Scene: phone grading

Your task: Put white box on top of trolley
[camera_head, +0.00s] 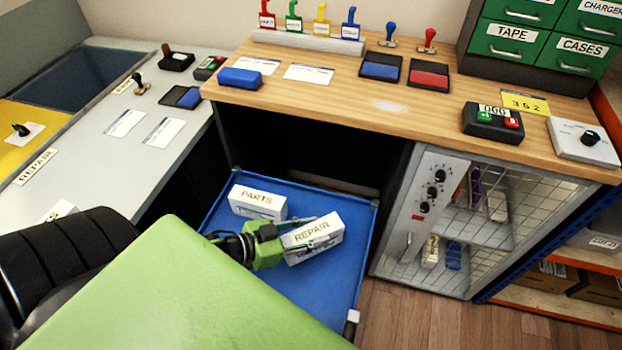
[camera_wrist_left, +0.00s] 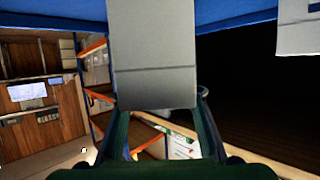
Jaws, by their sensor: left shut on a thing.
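In the left wrist view the held box (camera_wrist_left: 153,55) fills the upper middle between the fingers. I cannot tell whether its underside touches the trolley (camera_head: 340,290). A second white box, marked PARTS (camera_head: 257,203), rests on the trolley to the left of the held box. It also seems to show at the upper right of the left wrist view (camera_wrist_left: 297,35). My left arm hides the trolley's near left part. My right gripper is not in view.
A wooden bench (camera_head: 420,95) with stamps, ink pads and a keypad stands behind the trolley. A grey table (camera_head: 95,150) is at the left. A wire-shelved cabinet (camera_head: 425,220) stands close to the trolley's right. Bare blue surface shows at the trolley's front right.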

